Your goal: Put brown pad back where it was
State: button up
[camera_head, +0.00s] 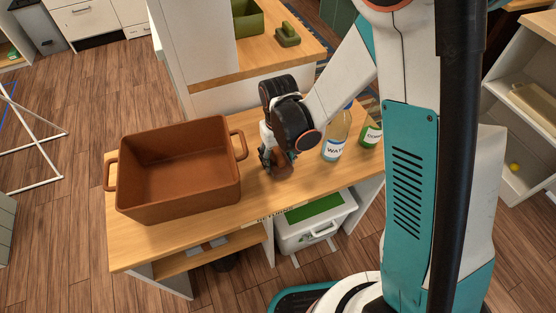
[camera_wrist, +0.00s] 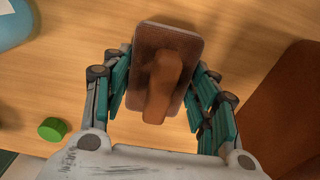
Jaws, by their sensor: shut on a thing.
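The brown pad (camera_wrist: 150,45) is a flat rounded block with a raised handle (camera_wrist: 163,85). In the wrist view my gripper (camera_wrist: 160,88) has its teal fingers on both sides of the pad and is shut on it. In the head view the pad (camera_head: 284,170) shows partly below my gripper (camera_head: 272,158), low over the wooden table, right of the brown bin (camera_head: 180,205). I cannot tell whether the pad touches the table. The bin looks empty and also shows at the right of the wrist view (camera_wrist: 285,115).
A bottle (camera_head: 335,135) and a green-labelled container (camera_head: 371,134) stand close to the right of my gripper. A green pad (camera_head: 288,36) and green bin (camera_head: 247,20) are on the farther wooden surface. A white green-topped box (camera_head: 315,228) sits below the table. The table's front strip is clear.

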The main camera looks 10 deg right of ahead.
aim_at(278, 153)
jog(key=shift+f, duration=0.2)
jog(key=shift+f, duration=0.15)
jog(key=o, duration=1.2)
notch_tip(278, 153, up, 12)
jog(key=p, duration=0.5)
jog(key=shift+r, duration=0.25)
